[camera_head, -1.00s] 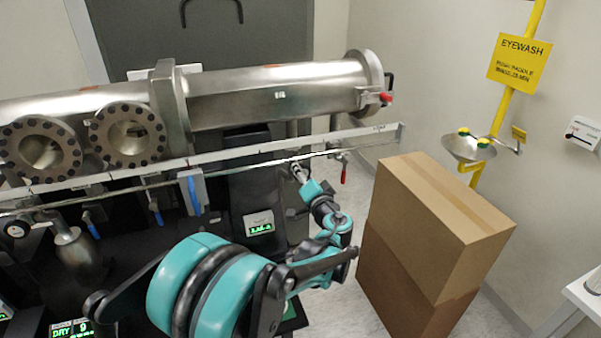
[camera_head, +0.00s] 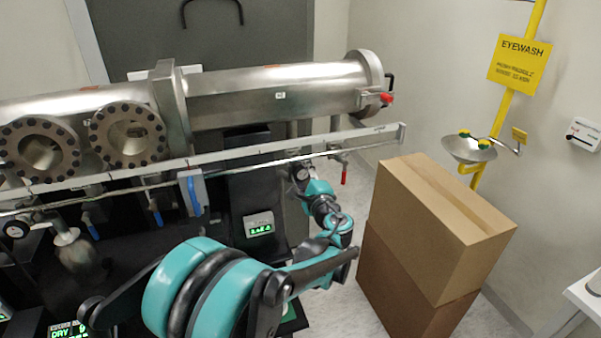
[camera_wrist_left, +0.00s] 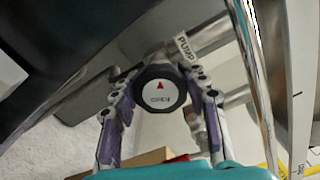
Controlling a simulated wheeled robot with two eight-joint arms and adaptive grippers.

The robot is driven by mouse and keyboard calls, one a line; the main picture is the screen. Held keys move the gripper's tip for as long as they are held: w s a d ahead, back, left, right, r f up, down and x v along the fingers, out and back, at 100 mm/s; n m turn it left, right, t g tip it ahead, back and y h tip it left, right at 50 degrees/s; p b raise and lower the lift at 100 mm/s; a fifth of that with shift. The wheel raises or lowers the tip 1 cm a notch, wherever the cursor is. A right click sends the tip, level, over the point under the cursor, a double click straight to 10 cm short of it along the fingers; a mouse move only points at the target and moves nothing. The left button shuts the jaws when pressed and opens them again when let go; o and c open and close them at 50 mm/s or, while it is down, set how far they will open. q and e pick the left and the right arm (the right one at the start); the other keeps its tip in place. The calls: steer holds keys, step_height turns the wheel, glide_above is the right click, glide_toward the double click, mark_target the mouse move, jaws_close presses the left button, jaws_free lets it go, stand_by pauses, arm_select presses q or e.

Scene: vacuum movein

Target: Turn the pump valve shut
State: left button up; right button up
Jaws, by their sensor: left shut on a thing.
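The pump valve shows in the left wrist view as a dark many-sided knob (camera_wrist_left: 160,97) with a white face, a red arrow and the word OPEN. The arrow points to the top of that picture. A tag reading PUMP (camera_wrist_left: 188,50) hangs just above it. My left gripper (camera_wrist_left: 162,84) is shut on the knob, one finger on each side. In the head view my left gripper (camera_head: 301,172) is just below the long metal rail, and the knob is hidden there. My right gripper is not in view.
A steel vacuum tube (camera_head: 280,92) runs above the rail (camera_head: 250,152). A red-handled valve (camera_head: 343,176) hangs close to the right of my gripper. Stacked cardboard boxes (camera_head: 430,215) stand on the floor at right, beside an eyewash basin (camera_head: 469,150). Blue-handled valves (camera_head: 155,212) hang to the left.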

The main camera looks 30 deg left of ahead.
arm_select(q)
steer(key=m, duration=0.6)
steer(key=shift+m, duration=0.3)
steer(key=m, duration=0.5)
steer(key=shift+m, duration=0.3)
steer(key=o, duration=1.2)
steer(key=shift+d, duration=0.15)
steer(key=v, duration=1.1)
steer(key=shift+s+d, duration=0.3)
